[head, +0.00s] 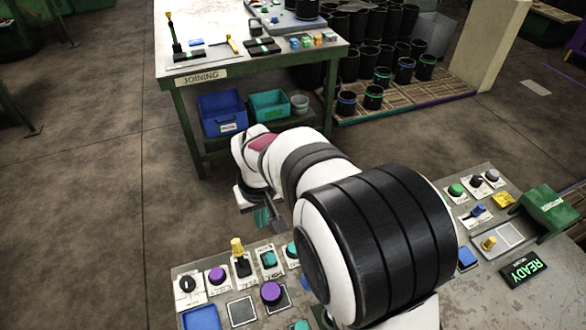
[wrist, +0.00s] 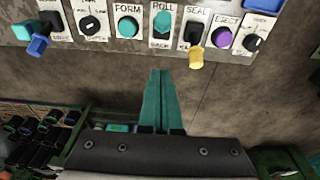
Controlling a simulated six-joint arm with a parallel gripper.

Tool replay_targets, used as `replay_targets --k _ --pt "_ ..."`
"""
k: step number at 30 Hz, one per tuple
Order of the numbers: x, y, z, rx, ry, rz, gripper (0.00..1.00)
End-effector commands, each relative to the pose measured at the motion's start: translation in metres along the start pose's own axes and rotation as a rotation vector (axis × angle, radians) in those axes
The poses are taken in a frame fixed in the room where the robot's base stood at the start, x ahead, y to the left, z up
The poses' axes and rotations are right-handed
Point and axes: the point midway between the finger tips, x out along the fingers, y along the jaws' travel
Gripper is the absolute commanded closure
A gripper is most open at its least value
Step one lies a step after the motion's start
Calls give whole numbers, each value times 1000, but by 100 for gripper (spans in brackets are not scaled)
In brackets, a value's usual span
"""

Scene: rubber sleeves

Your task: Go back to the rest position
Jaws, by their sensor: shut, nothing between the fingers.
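My gripper (wrist: 160,75) shows in the wrist view as two teal fingers pressed together, with nothing between them. In the head view my gripper (head: 262,217) hangs just beyond the far edge of the control bench (head: 215,265), partly hidden by my own arm. The fingers point toward the panel's row of knobs and are apart from them. In the wrist view the ROLL knob (wrist: 162,22) is straight ahead of the fingertips, with the FORM knob (wrist: 127,27) to its left and the yellow-tipped SEAL lever (wrist: 196,55) to its right.
A bench marked JOINING (head: 200,78) stands beyond, with a blue bin (head: 222,112) and a teal bin (head: 269,104) beneath. Black sleeves (head: 373,97) stand on a pallet to its right. A green READY display (head: 524,269) is at right. Open floor lies left.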

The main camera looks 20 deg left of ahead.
Motion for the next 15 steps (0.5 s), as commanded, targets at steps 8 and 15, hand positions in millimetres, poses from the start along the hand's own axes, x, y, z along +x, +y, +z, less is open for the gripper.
replay_targets --k 8,15 --pt "-79 91 99 429 -46 -3 100" --pt "-131 100 282 1105 -111 -52 100"
